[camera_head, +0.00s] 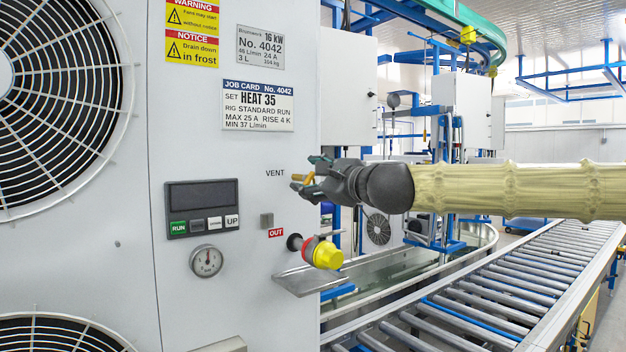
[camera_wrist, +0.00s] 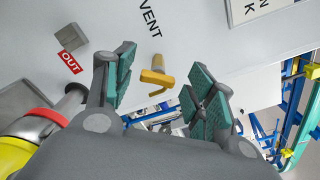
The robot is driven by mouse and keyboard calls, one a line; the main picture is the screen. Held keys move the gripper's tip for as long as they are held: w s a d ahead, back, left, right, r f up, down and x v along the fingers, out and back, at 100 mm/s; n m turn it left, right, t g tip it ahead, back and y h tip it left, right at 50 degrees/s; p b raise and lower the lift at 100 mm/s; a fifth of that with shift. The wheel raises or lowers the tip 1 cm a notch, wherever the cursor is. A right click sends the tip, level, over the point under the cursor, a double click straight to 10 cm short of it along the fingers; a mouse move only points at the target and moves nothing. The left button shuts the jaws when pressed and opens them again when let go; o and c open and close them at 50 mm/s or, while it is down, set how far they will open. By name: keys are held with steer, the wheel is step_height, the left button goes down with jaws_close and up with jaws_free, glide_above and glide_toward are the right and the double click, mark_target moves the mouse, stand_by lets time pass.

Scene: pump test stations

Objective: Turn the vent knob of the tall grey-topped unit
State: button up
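The unit (camera_head: 215,130) fills the left of the head view; its top is out of frame. Its vent knob, a small orange-yellow lever under the word VENT, shows in the wrist view (camera_wrist: 157,78) and, partly covered by the fingers, in the head view (camera_head: 299,178). My gripper (camera_head: 314,175) is at the panel's right side, beside the knob. In the wrist view my gripper (camera_wrist: 160,88) is open, with green-padded fingers on either side of the knob. The knob appears between or just beyond the fingertips; I see no clear contact.
A yellow-capped outlet with a red ring (camera_head: 322,252) juts out below the knob, over a metal drip tray (camera_head: 311,278). A roller conveyor (camera_head: 510,285) runs at the right.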

steer(key=v, duration=1.2)
steer(key=shift+f, duration=0.15)
stand_by(0.3)
